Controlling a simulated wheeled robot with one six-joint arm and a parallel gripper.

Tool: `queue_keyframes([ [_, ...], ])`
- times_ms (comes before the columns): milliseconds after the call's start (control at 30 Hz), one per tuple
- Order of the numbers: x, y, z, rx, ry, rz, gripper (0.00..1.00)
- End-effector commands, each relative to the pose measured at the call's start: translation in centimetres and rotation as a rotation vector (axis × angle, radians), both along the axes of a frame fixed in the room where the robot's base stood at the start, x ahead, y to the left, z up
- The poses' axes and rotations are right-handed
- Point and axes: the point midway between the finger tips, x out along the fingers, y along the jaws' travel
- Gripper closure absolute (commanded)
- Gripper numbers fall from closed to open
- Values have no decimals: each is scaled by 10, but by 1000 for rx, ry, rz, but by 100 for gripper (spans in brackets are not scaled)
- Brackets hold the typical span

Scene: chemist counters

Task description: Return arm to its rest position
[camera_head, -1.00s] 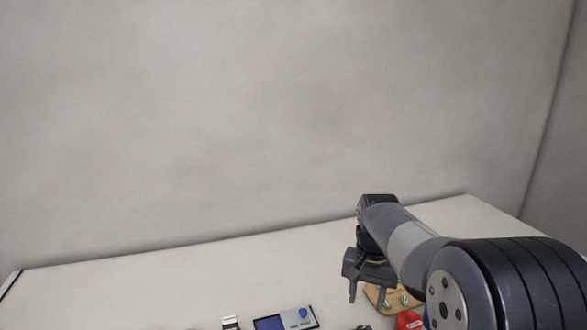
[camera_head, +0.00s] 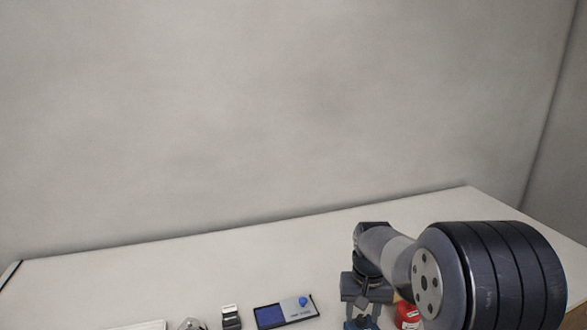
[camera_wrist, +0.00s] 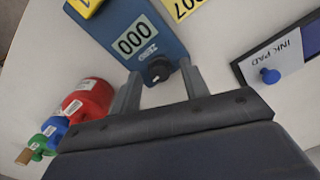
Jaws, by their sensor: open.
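My gripper (camera_head: 362,306) is at the lower right in the head view, over the front part of the counter, with the arm bent above it. In the wrist view my gripper (camera_wrist: 160,77) has its two fingers apart, with nothing held between them. Just past the fingertips is a blue block (camera_wrist: 143,24) with a "000" label and a black knob (camera_wrist: 158,70). The knob shows in the gap between the fingers; I cannot tell whether they touch it. Part of a blue thing (camera_head: 362,323) shows under the gripper in the head view.
An ink pad (camera_head: 286,311) with a blue knob lies left of the gripper. A black-and-silver item (camera_head: 231,317) stands left of it. Red (camera_wrist: 88,98), blue (camera_wrist: 55,126) and green bottles stand beside the gripper. The counter's back (camera_head: 250,236) is clear, against a plain wall.

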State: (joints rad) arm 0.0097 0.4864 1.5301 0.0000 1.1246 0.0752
Motion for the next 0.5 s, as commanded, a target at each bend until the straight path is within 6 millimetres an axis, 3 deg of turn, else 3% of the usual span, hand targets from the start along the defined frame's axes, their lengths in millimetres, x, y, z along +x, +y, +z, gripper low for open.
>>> queue_keyframes([
  [500,0,0,-2,0,0,420,57],
])
